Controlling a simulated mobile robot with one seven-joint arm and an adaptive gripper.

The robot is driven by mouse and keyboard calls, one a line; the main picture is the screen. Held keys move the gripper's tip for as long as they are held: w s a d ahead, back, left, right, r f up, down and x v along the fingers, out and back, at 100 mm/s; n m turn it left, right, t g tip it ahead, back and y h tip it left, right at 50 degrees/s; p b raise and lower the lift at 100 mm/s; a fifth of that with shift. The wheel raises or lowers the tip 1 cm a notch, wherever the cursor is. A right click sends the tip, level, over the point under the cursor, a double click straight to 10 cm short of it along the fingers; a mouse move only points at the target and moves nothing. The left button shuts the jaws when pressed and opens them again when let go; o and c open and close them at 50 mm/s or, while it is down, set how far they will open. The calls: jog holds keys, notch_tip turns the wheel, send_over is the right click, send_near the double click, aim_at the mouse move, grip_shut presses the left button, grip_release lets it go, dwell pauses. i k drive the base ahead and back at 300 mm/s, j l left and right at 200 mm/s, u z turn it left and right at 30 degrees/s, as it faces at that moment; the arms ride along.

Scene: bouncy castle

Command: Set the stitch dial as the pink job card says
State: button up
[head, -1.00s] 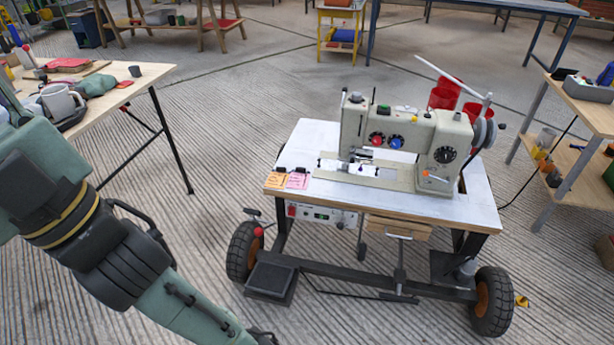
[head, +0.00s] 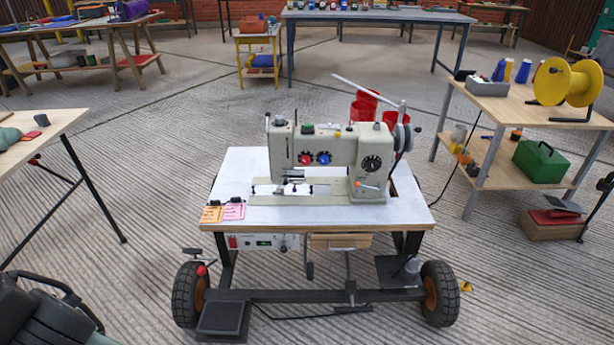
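The sewing machine (head: 335,147) stands on a white-topped wheeled table (head: 235,172) in the middle of the head view. A large black dial (head: 371,163) with pale marks is on its right end, with an orange lever (head: 368,184) below. A red knob (head: 305,159) and a blue knob (head: 324,158) sit further left. My arm shows at the lower left, well away from the machine. My gripper is out of frame.
A shelf table at the right holds a yellow spool (head: 563,82) and a green box (head: 540,162). A wooden table (head: 45,140) is at the left. A foot pedal (head: 222,320) sits low at the front left. Open floor surrounds the sewing table.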

aim_at(372, 166)
jog(key=i+l+u, duration=0.15)
jog(key=l, duration=0.25)
jog(key=i+l+u, duration=0.2)
jog(key=l, duration=0.15)
jog(key=l+u, duration=0.15)
jog(key=l, duration=0.25)
